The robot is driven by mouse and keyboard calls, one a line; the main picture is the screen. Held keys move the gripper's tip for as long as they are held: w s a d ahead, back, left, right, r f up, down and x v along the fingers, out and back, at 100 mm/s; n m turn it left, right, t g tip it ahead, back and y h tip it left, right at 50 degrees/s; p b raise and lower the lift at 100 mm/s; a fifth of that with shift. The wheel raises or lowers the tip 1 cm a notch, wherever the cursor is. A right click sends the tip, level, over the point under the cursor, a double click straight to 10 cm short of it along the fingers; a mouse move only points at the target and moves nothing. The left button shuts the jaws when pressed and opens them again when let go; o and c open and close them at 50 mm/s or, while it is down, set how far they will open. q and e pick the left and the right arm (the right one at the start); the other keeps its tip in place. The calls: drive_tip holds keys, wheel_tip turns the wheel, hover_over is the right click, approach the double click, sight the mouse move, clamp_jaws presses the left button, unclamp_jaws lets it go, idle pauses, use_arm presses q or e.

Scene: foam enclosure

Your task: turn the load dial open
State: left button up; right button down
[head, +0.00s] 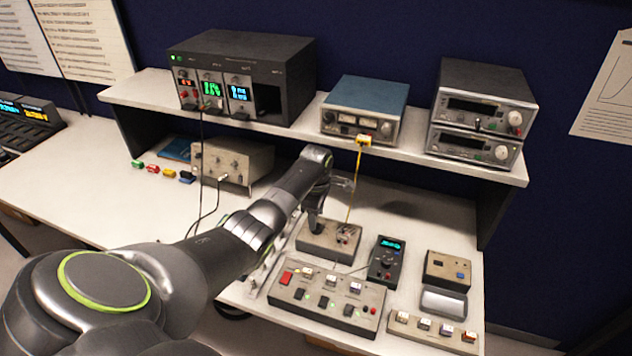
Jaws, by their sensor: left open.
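My left arm reaches in from the lower left across the bench. My left gripper (316,222) points down at the grey box (326,248) in the middle of the bench. Its jaws are open, and its fingers hide part of the box top; I cannot tell whether they touch it. The box has small terminals on its right side. No dial is clearly marked as the load dial in this view. A black handheld unit (387,259) with a cyan display and a small knob lies to the right of the box. My right gripper is not in view.
A grey control panel (327,298) with several buttons lies in front of the box. A yellow cable (354,190) hangs from the blue-topped instrument (364,108) on the shelf (415,150) down behind the gripper. Small boxes (446,270) stand at the right.

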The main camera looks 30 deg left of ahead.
use_arm(q)
wheel_tip(320, 180, up, 14)
drive_tip(key=b, duration=0.2)
drive_tip(key=shift+f, duration=0.1)
idle(0.5)
